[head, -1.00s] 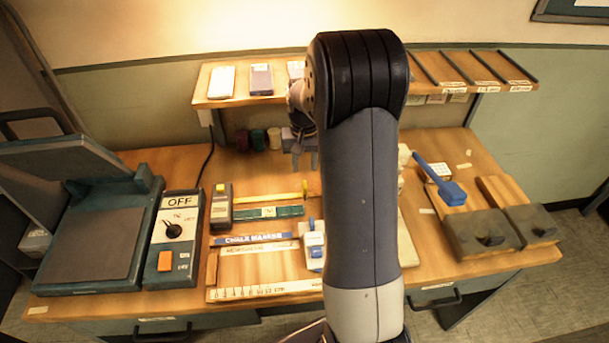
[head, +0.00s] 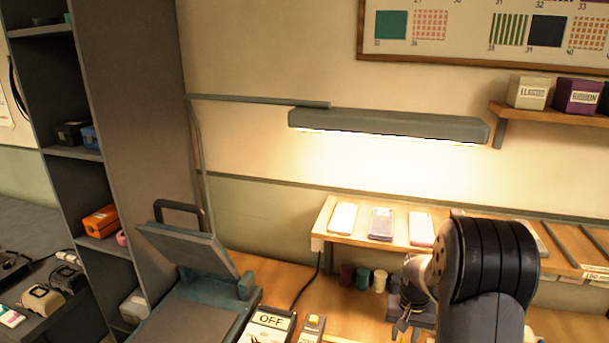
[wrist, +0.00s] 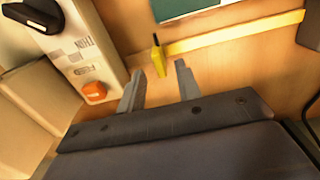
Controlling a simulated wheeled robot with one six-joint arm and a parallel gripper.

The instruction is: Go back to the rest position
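My gripper (wrist: 160,90) shows in the wrist view with its two grey fingers apart and nothing between them. It hangs over the wooden table. A small yellow upright piece stands just beyond the fingertips, beside a long yellow strip (wrist: 235,33). In the head view my gripper (head: 403,330) is at the lower middle, partly cut off by the frame edge and small, with my arm to its right.
The heat press (head: 195,300) stands at the left of the table, with the OFF control box (head: 268,325) beside it. A shelf (head: 325,222) with several blocks is behind my arm. A lamp (head: 390,126) hangs above. A tall cabinet (head: 130,130) stands at left.

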